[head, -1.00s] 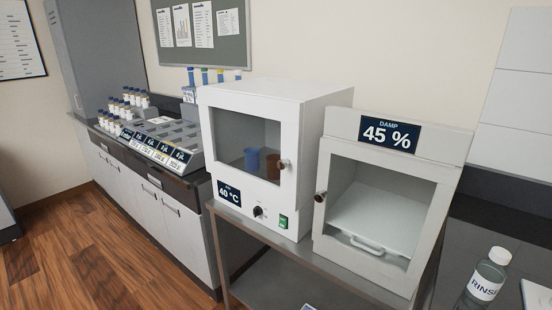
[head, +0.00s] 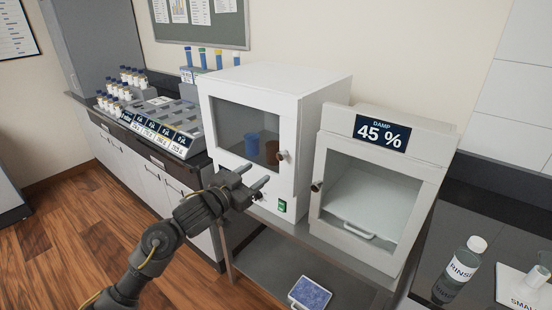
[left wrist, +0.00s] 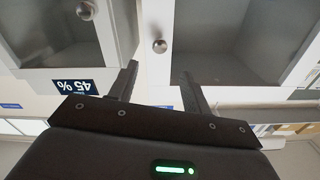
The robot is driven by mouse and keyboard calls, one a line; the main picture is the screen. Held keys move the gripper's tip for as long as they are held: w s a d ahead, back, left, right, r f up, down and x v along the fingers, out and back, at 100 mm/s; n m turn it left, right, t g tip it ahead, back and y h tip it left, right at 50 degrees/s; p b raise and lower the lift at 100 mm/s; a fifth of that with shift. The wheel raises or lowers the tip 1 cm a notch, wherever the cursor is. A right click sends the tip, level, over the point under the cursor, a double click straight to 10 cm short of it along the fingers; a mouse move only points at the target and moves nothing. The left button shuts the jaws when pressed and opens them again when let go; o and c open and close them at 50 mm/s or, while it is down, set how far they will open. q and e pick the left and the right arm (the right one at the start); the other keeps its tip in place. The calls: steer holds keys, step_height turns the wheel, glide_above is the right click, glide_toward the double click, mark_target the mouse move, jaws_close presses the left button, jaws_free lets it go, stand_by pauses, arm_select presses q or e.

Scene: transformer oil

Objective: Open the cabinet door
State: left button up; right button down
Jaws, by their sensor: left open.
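The white heated cabinet (head: 320,105) has a windowed door (head: 205,110) that looks shut, with a round knob (head: 282,155) at its right edge. The "DAMP 45 %" cabinet (head: 440,137) stands to its right. Its windowed door also looks shut, with a knob (head: 317,187) at the left edge. My left gripper (head: 256,175) is open and empty in front of the heated cabinet, low and left of its knob. In the left wrist view the jaws (left wrist: 158,70) are apart, with the heated cabinet's knob (left wrist: 159,46) beyond them and the damp cabinet's knob (left wrist: 85,10) farther left. My right gripper is out of view.
A blue cup (head: 252,145) and a brown cup (head: 271,152) show behind the heated cabinet's window. A blue packet (head: 310,293) lies on the lower shelf.

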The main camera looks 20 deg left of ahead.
mark_target(279, 158)
arm_select(q)
steer(key=p+x, duration=0.2)
steer(key=x, duration=0.6)
steer(key=shift+w+d+r, duration=0.1)
steer(key=shift+w+d, duration=0.05)
steer(key=shift+w, duration=0.25)
steer(key=shift+w+d, duration=0.25)
steer(key=shift+w, duration=0.45)
jaws_close()
